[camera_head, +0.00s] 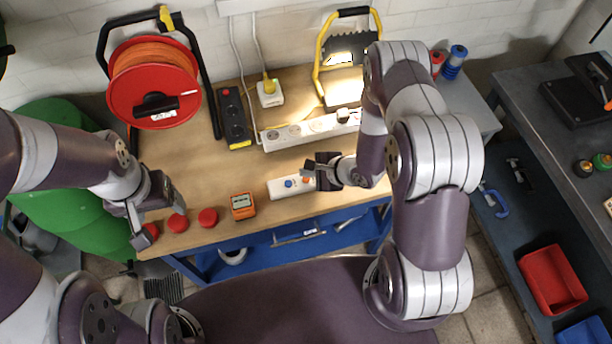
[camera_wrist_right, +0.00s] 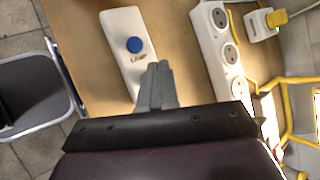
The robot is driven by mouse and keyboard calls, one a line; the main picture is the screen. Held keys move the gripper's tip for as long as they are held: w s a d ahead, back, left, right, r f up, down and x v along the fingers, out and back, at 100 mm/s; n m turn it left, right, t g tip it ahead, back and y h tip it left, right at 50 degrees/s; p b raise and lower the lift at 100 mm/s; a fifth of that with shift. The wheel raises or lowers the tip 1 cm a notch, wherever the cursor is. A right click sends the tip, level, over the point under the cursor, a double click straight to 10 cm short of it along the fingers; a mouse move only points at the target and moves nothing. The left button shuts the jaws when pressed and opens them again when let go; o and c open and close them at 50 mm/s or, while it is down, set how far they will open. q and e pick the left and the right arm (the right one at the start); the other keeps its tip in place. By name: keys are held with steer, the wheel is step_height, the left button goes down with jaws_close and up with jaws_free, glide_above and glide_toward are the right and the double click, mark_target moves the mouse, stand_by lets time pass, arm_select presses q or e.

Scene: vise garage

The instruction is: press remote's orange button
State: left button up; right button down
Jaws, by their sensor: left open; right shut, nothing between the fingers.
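The white remote (camera_head: 277,191) lies near the front edge of the workbench. Its round blue button (camera_head: 288,183) shows clear, also in the right wrist view (camera_wrist_right: 134,45). A small orange patch, which looks like the orange button (camera_head: 306,180), shows just below my right gripper (camera_head: 309,170). In the right wrist view the shut, empty fingers (camera_wrist_right: 157,76) point at the remote's end beyond the blue button and hide the orange button. Whether they touch it I cannot tell. My left gripper (camera_head: 161,222) is open at the bench's front left, near the red round pieces.
An orange meter (camera_head: 243,206) and red round pieces (camera_head: 208,217) lie left of the remote. A white power strip (camera_head: 284,137) lies behind it. A cable reel (camera_head: 153,85), a dark box with a red button (camera_head: 234,118) and a yellow-framed lamp (camera_head: 343,77) stand further back.

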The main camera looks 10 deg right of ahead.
mark_target(309, 181)
step_height(309, 181, up, 5)
steer(key=p, duration=0.4)
steer(key=shift+f, duration=0.15)
stand_by(0.5)
